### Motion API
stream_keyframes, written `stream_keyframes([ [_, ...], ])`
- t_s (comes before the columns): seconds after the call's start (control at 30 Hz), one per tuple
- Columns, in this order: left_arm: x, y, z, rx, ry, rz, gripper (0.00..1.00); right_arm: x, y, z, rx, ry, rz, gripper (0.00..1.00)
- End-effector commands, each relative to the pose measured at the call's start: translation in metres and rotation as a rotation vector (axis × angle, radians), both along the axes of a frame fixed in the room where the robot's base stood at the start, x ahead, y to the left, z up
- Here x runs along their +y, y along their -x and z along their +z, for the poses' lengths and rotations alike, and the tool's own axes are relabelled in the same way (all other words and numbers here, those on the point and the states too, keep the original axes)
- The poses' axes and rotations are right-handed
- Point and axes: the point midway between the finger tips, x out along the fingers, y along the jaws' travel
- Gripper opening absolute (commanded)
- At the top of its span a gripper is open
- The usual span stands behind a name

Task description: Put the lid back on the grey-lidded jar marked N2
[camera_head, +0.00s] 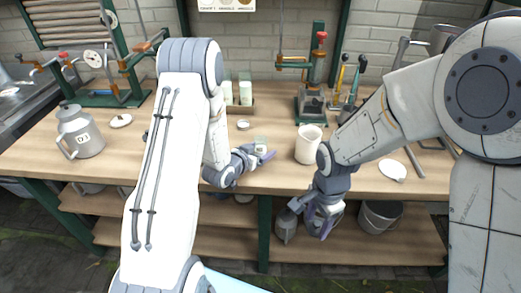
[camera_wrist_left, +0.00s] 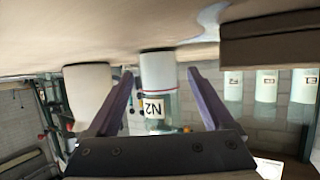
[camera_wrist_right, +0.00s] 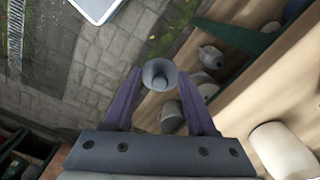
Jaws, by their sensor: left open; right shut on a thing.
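The jar marked N2 (camera_head: 260,143) stands upright on the bench near its front edge. It shows upside down in the left wrist view (camera_wrist_left: 158,75), with pale contents, a red line and a white label. No lid is seen on it there. My left gripper (camera_head: 266,156) is open, with its fingers on either side of the jar; contact cannot be told. My right gripper (camera_head: 322,226) is in front of the bench edge, below the top. It is shut on a round grey piece with a central knob, seemingly the lid (camera_wrist_right: 160,75).
A cream crock (camera_head: 309,146) stands right of the jar. A small round dish (camera_head: 243,125) and a rack of labelled jars (camera_head: 245,93) are behind it. A white disc (camera_head: 392,172) lies at right. A bucket (camera_head: 380,217) stands on the lower shelf.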

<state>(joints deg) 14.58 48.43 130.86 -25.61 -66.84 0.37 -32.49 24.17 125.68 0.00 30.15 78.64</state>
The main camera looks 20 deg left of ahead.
Motion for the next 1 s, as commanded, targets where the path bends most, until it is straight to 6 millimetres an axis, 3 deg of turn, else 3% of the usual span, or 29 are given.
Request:
stream_keyframes([
  [0.07,0.000,0.000,0.000,0.000,0.000,0.000,0.86,0.000,0.000,0.000,0.000,0.000,0.000,0.06],
  [0.1,0.000,0.000,0.000,0.000,0.000,0.000,0.78,0.000,0.000,0.000,0.000,0.000,0.000,0.06],
  [0.3,0.000,0.000,0.000,0.000,0.000,0.000,0.02,0.000,0.000,0.000,0.000,0.000,0.000,0.06],
  [0.73,0.000,0.000,0.003,-0.003,0.000,0.000,0.00,0.000,0.000,0.000,0.000,0.000,0.000,0.06],
  [1.0,0.000,-0.001,0.017,-0.005,-0.002,-0.001,0.00,0.000,0.000,0.000,0.000,0.000,0.000,0.06],
])
